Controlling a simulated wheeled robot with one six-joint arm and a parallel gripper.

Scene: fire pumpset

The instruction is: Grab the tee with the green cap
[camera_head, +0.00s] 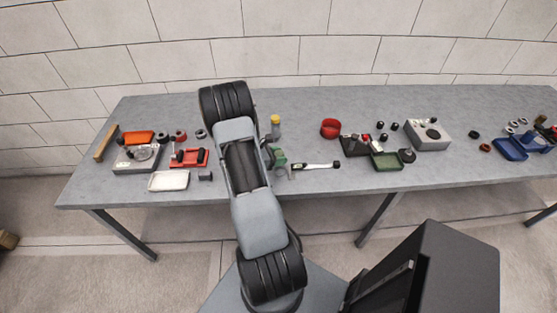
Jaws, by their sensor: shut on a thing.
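My gripper (269,154) shows only in part at the right side of my arm, low over the middle of the table. It is shut on a small part with a green end, which looks like the tee with the green cap (279,158). My arm hides much of the gripper, and the tee is too small to show how the jaws sit on it. I cannot tell whether the tee touches the table.
A yellow-topped part (275,122) stands just behind the gripper. A wrench-like tool (316,166) lies close to its right. A red holder (189,158) and a white tray (168,181) lie left.

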